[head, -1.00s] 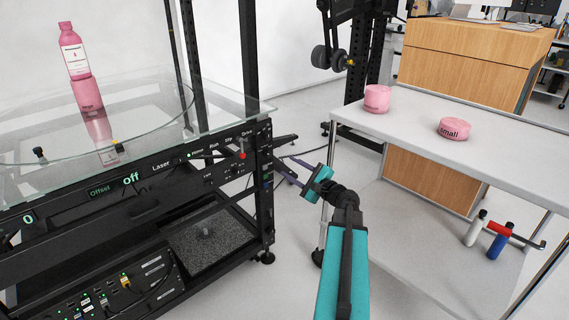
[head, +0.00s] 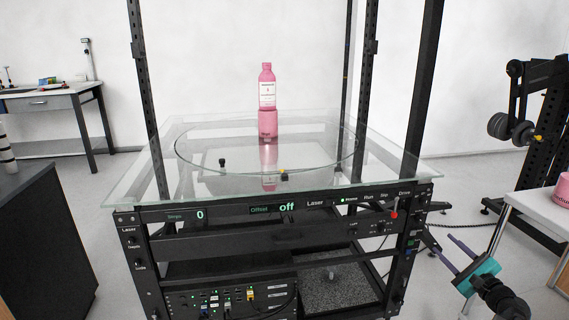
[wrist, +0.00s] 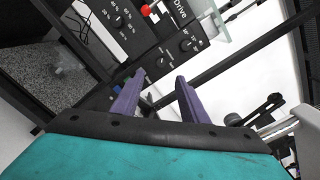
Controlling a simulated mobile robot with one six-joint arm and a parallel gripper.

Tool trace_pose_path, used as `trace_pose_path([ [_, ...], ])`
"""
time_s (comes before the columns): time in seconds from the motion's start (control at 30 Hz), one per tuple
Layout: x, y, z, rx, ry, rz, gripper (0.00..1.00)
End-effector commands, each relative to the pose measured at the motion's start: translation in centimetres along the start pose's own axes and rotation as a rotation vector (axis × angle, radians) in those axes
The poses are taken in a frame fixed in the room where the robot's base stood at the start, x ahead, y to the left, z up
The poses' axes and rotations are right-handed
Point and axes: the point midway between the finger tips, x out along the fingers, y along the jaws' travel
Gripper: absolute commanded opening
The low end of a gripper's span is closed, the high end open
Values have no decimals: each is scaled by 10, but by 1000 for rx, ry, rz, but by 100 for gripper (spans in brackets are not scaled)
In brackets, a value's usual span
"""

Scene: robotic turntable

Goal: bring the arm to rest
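My gripper (head: 441,244) is low at the right of the head view, to the right of the turntable rig's front right post. Its two purple fingers stand apart with nothing between them. In the wrist view, the gripper (wrist: 160,78) also shows its fingers apart and empty, with the rig's control panel behind them. I cannot tell the exact distance to the panel, and no contact shows.
The black rig panel (head: 250,210) reads "Steps 0" and "off", and carries a red-topped switch (head: 394,214). A white side table (head: 540,212) with a pink piece (head: 564,190) is at the right edge. A dark cabinet (head: 45,245) stands at the left. Floor shows between rig and side table.

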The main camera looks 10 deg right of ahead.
Motion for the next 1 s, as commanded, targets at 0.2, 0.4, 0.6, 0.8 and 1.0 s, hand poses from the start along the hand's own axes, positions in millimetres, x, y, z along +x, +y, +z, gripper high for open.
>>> trace_pose_path([
  [0.2, 31, 25, 34, 18, -43, 58, 40],
  [0.4, 68, 76, 74, 55, -94, 149, 40],
  [0.6, 93, 142, 112, 78, -130, 268, 40],
  [0.8, 104, 219, 148, 69, -152, 423, 40],
  [1.0, 98, 301, 183, 23, -175, 603, 40],
])
